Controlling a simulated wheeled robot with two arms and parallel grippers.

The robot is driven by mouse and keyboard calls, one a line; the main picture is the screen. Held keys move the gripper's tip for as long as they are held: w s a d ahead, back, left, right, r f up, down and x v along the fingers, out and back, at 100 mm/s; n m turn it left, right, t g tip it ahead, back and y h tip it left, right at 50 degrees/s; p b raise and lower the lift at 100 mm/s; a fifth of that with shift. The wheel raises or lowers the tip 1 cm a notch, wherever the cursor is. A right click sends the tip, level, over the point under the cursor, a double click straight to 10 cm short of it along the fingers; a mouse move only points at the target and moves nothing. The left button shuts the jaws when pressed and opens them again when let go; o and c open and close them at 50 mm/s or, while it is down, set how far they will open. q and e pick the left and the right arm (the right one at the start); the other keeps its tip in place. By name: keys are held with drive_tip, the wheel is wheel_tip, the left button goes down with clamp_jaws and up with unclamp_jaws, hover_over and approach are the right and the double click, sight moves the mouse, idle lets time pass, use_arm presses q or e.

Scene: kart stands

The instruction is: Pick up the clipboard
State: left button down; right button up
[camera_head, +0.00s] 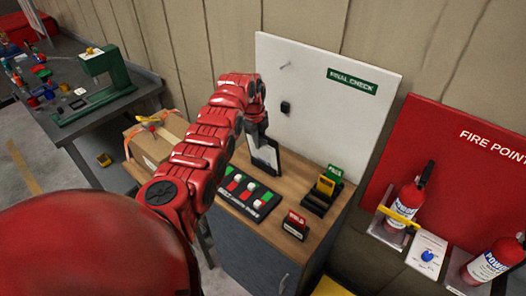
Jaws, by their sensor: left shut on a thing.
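The clipboard (265,157) shows as a dark-edged board with a pale sheet, standing tilted just above or on the wooden cabinet top, in front of the white Final Check board (305,120). My left gripper (262,138) is at its upper edge and shut on it. The red left arm comes in from the left and hides part of the cabinet top. I cannot tell whether the clipboard's lower edge touches the cabinet top. My right gripper is not in view.
On the cabinet top (292,191) are a black tray (262,208) with coloured pieces, a red sign block (296,224) and a dark holder (318,197) with cards. A cardboard box (150,148) is left of the arm. Fire extinguishers (408,200) stand at right.

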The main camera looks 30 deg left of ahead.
use_arm(q)
drive_tip(key=shift+r, duration=0.1)
wheel_tip(320, 180, up, 10)
drive_tip(key=shift+f+b, duration=0.1)
drive_tip(key=shift+b, duration=0.3)
idle(0.5)
